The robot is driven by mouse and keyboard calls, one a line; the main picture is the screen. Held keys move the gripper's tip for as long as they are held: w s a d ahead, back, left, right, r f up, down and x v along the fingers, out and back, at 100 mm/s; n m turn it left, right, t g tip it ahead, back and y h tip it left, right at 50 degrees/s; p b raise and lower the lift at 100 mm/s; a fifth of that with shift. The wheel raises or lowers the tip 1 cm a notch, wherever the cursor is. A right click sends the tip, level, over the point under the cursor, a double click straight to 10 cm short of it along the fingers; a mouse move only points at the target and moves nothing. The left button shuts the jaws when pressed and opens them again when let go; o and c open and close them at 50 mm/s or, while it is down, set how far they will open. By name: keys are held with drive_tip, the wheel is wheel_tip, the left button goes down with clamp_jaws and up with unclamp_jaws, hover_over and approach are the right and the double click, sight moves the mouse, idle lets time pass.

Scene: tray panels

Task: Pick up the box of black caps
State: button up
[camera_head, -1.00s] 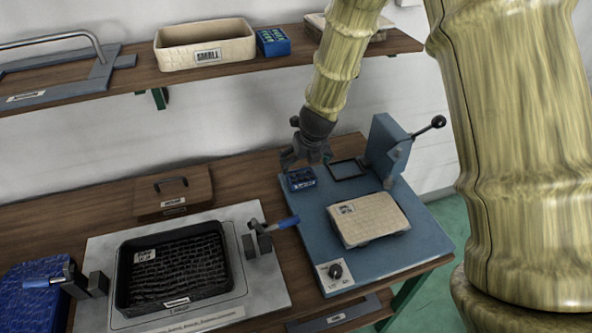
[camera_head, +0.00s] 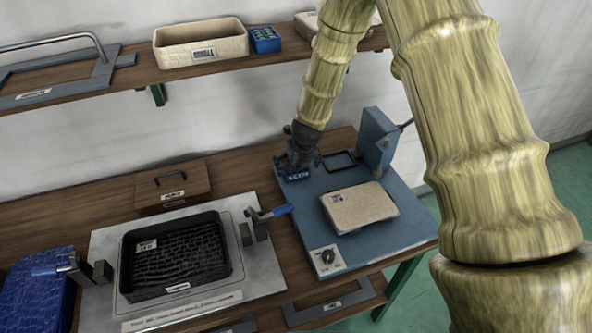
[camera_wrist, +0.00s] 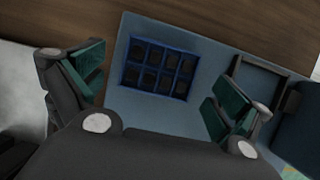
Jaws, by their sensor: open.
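The box of black caps (camera_wrist: 158,70) is a small blue box with several dark round caps in a grid. It sits on the blue base plate of the press, near its back left corner, and shows in the head view (camera_head: 296,175) partly hidden by my gripper. My gripper (camera_head: 297,165) is directly over it. In the wrist view my gripper (camera_wrist: 155,95) is open, with its green-padded fingers spread to the left and right of the box and nothing between them that they touch. I cannot tell the exact height over the box.
The press (camera_head: 376,140) and an empty dark frame (camera_head: 338,162) stand just right of the box. A beige panel (camera_head: 360,207) lies in front on the blue plate (camera_head: 400,235). A black tray (camera_head: 225,262) is clamped to the left. A shelf (camera_head: 110,85) runs above, behind.

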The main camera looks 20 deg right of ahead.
drive_tip(key=shift+x, duration=1.3)
drive_tip(key=shift+w+f, duration=0.15)
drive_tip(key=c, duration=1.1)
